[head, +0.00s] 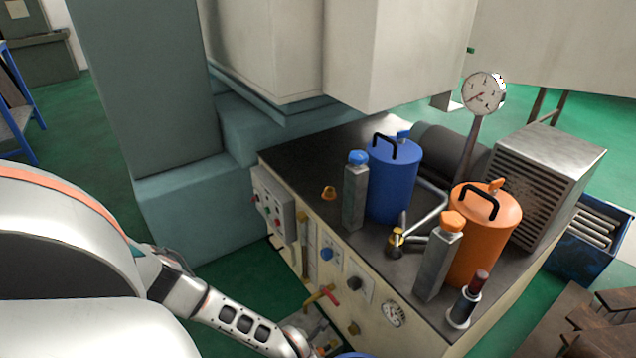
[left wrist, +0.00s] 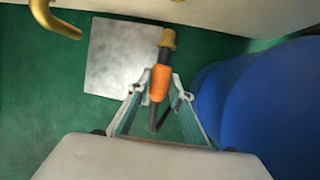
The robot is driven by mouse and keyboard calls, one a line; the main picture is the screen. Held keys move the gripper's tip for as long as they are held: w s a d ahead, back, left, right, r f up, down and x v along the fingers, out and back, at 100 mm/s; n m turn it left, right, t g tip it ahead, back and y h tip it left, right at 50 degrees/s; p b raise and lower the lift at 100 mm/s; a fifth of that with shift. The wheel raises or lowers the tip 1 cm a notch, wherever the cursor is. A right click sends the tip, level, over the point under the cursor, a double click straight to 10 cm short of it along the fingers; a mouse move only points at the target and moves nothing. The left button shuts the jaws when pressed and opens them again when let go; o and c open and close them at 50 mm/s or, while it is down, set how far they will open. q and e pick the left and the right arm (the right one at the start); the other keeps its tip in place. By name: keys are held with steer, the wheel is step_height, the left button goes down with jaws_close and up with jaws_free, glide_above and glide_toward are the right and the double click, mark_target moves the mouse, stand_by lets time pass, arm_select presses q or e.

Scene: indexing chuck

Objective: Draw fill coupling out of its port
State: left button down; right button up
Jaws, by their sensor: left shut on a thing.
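The fill coupling, an orange grip (left wrist: 160,84) with a dark stem, lies between the fingers of my left gripper (left wrist: 159,88) in the left wrist view. The gripper is shut on it. A brass piece (left wrist: 167,38) sits at its far end, close to the machine's pale face; I cannot tell whether it is the port or part of the coupling. In the head view my left gripper (head: 318,343) is low in front of the machine's front panel (head: 345,265), where the coupling is not clear. My right gripper is not in view.
A brass spout (left wrist: 58,20) juts from the machine at top left. A blue rounded container (left wrist: 240,100) stands close on the right. A grey plate (left wrist: 115,58) lies below on the green floor. A red-handled tap (head: 325,293) and a gauge (head: 393,314) are on the front panel.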

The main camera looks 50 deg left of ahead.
arm_select(q)
steer(key=s+p, duration=0.3)
steer(key=s, duration=0.7)
steer(key=shift+a, duration=0.4)
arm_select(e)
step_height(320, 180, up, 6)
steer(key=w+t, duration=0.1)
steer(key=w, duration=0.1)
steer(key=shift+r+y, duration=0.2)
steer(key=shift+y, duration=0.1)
